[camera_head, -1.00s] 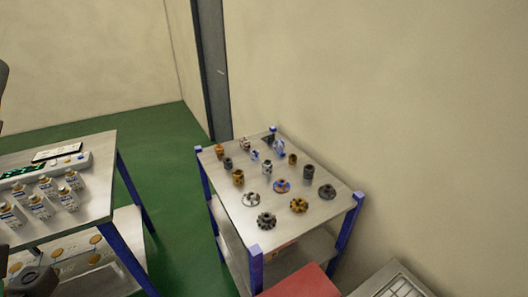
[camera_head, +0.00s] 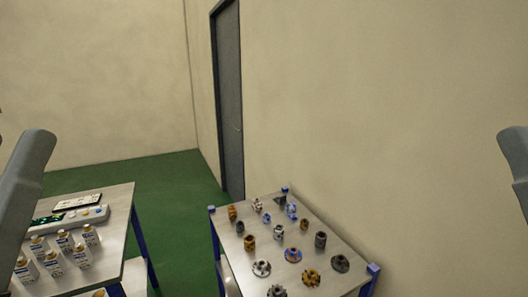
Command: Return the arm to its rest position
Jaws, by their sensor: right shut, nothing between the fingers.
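A grey part of my left arm (camera_head: 26,180) stands upright at the left edge, in front of the left table's side. The fingers of my left gripper are not in view.
The left metal table (camera_head: 118,210) carries several white bottles (camera_head: 65,240) and a device with buttons (camera_head: 85,217). The right table (camera_head: 335,255) holds several small ring-shaped and cylindrical parts. Green floor (camera_head: 178,235) lies between them. A dark door (camera_head: 229,100) is behind.

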